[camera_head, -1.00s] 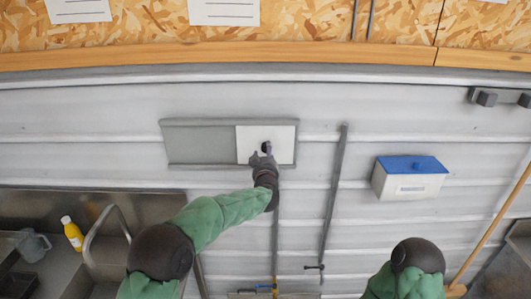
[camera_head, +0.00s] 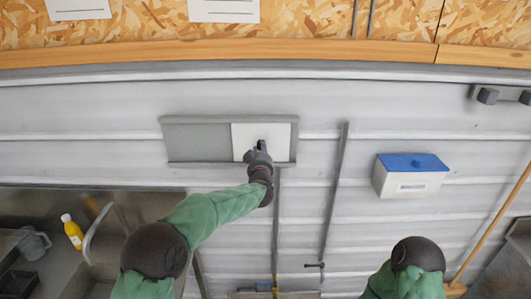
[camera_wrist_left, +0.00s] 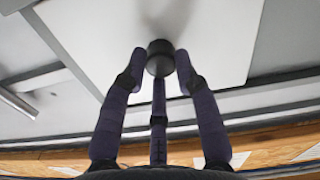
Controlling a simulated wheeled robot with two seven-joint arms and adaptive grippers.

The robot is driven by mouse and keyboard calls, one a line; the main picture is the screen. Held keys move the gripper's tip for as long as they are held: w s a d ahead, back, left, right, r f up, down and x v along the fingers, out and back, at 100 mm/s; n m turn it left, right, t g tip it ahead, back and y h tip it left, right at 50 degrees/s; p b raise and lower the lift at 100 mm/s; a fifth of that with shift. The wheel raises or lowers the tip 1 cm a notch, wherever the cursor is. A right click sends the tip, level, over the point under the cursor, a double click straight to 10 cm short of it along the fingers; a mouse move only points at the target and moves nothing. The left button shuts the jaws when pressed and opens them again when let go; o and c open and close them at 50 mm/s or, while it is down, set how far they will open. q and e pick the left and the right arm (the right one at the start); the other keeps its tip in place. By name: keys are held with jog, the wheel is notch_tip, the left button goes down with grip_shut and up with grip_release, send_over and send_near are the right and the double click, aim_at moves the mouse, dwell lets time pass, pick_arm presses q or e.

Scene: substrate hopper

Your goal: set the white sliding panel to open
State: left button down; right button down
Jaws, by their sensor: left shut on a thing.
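The white sliding panel (camera_head: 276,136) sits at the right end of a grey frame (camera_head: 196,142) on the wall in the head view. It also fills the upper middle of the left wrist view (camera_wrist_left: 220,40). A dark round knob (camera_wrist_left: 160,57) stands out from the panel. My left gripper (camera_head: 259,152) is at the panel's lower middle; in the left wrist view its fingers (camera_wrist_left: 160,68) close around the knob. The gripper hides most of the knob in the head view. My right arm shows at the lower right, but its gripper is out of view.
A white box with a blue lid (camera_head: 410,176) is on the wall to the right. A vertical grey pipe (camera_head: 334,195) runs between it and the panel. A sink with a tap (camera_head: 100,228) and a yellow bottle (camera_head: 72,232) are at the lower left.

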pick_arm(q)
jog(key=a+b, duration=0.2)
jog(key=a, duration=0.3)
jog(key=a+b, duration=0.3)
jog(key=a, duration=0.3)
jog(key=a+b, duration=0.2)
jog(key=a, duration=0.4)
jog(key=shift+a+f, duration=0.15)
jog(key=shift+f, duration=0.25)
jog(key=c, duration=0.9)
grip_release()
jog(key=shift+c, duration=0.2)
jog(key=shift+r, duration=0.1)
jog(key=shift+r, duration=0.1)
jog(key=s, duration=1.2)
